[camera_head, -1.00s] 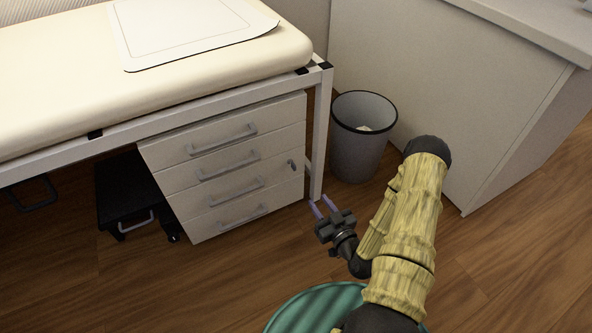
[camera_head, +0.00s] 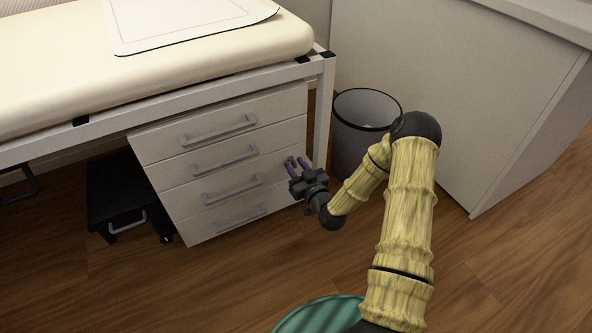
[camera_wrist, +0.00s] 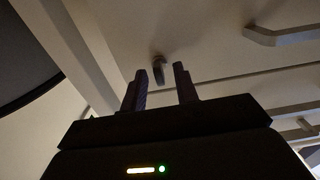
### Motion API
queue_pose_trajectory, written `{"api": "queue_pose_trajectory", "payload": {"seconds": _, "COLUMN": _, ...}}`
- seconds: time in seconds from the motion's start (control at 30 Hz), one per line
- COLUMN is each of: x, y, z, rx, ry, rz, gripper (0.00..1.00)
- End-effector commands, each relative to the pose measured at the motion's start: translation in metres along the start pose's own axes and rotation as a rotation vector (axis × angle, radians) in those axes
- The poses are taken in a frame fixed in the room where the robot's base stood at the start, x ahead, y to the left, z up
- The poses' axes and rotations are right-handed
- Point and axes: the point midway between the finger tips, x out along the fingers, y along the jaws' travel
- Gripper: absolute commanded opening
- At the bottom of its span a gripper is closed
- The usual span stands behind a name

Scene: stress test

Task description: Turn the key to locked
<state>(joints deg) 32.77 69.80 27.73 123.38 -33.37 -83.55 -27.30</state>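The key (camera_wrist: 158,66) shows in the wrist view as a small dark-and-metal piece sticking out of the drawer front. It lies ahead of and between the fingertips, with a gap in front of them. In the head view my gripper (camera_head: 296,164) is at the right edge of the drawer cabinet (camera_head: 172,146) and hides the lock area. My gripper also shows in the wrist view (camera_wrist: 161,80); its two purplish fingers are apart with nothing between them. I cannot tell which way the key is turned.
A white table leg (camera_head: 324,115) stands close to the right of my gripper. Behind it is a grey waste bin (camera_head: 352,138). Drawer handles (camera_head: 226,160) stick out to the left. The padded couch top (camera_head: 200,60) overhangs above. A black step (camera_head: 118,190) sits left on the floor.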

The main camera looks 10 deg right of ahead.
Motion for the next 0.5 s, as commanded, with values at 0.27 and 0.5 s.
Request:
{"api": "queue_pose_trajectory", "payload": {"seconds": 0.27, "x": 0.0021, "y": -0.0001, "z": -0.0010, "rx": 0.000, "ry": 0.001, "rz": 0.000, "gripper": 0.30}}
{"api": "queue_pose_trajectory", "payload": {"seconds": 0.5, "x": 0.0023, "y": -0.0017, "z": -0.0008, "rx": 0.000, "ry": 0.001, "rz": -0.003, "gripper": 0.00}}
